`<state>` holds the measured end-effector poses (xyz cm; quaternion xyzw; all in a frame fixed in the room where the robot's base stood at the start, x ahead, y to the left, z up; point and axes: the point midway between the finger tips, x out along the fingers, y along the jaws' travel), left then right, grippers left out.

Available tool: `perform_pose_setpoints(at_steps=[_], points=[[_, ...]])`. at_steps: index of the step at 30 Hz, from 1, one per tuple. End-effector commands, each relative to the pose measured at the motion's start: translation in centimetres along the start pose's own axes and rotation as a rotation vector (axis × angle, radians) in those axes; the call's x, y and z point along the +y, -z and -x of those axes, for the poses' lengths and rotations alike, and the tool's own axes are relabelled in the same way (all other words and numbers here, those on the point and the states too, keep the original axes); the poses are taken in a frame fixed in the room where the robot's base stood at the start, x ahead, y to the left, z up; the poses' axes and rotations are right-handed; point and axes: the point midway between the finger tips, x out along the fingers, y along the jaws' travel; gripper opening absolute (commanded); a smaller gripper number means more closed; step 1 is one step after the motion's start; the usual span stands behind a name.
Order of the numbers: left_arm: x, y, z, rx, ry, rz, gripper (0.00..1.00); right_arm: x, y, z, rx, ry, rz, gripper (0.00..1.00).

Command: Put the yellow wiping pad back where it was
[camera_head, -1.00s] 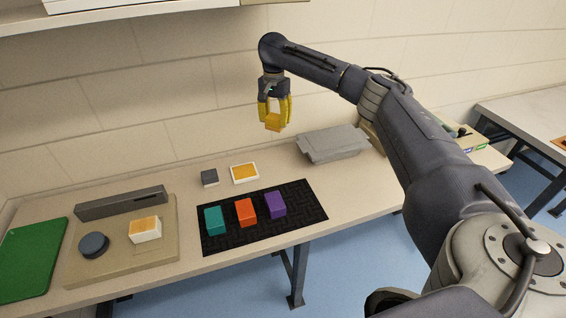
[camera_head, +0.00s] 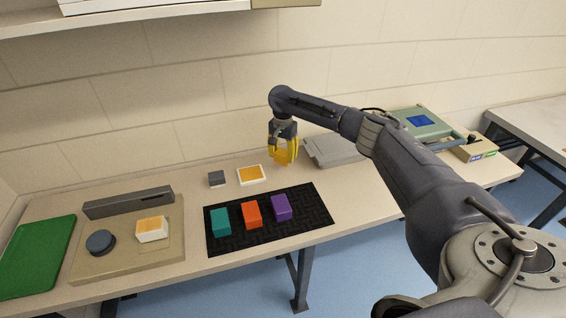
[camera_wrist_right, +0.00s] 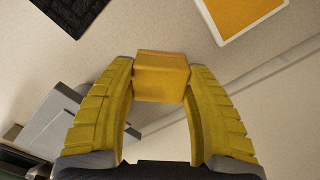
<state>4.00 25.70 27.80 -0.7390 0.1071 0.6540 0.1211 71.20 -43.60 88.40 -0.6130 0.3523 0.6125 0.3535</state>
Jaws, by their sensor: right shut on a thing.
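The yellow wiping pad (camera_wrist_right: 161,77) is a small yellow-orange block between the fingers of my right gripper (camera_head: 284,160), which is shut on it. In the head view the gripper holds the pad (camera_head: 282,157) above the back of the table, left of the grey tray. A white-rimmed square with a yellow-orange middle (camera_head: 251,174) lies on the table to the left of the gripper. It also shows at the top right of the wrist view (camera_wrist_right: 247,25). The pad is apart from it. My left gripper is not in view.
A black mat (camera_head: 320,215) holds teal (camera_head: 221,221), orange (camera_head: 252,214) and purple (camera_head: 281,207) blocks. A small grey block (camera_head: 217,179) sits beside the white-rimmed square. A grey tray (camera_head: 335,150) and a green press-like device (camera_head: 422,125) stand right. A beige board (camera_head: 110,263) is left.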

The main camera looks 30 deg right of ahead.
Motion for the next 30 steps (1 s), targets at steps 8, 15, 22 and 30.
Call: perform_pose_setpoints(at_steps=[8,15,22,30], points=[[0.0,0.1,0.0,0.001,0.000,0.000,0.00,0.1,0.0,-3.2,-0.001,-0.003,-0.001,0.24],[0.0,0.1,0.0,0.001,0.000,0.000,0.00,0.0,0.0,-4.0,0.000,-0.001,0.000,0.24],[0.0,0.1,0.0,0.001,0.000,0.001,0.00,0.1,0.0,-4.2,-0.001,-0.001,0.000,0.24],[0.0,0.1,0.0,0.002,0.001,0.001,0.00,0.1,0.0,-4.3,0.000,-0.001,0.000,0.73]])
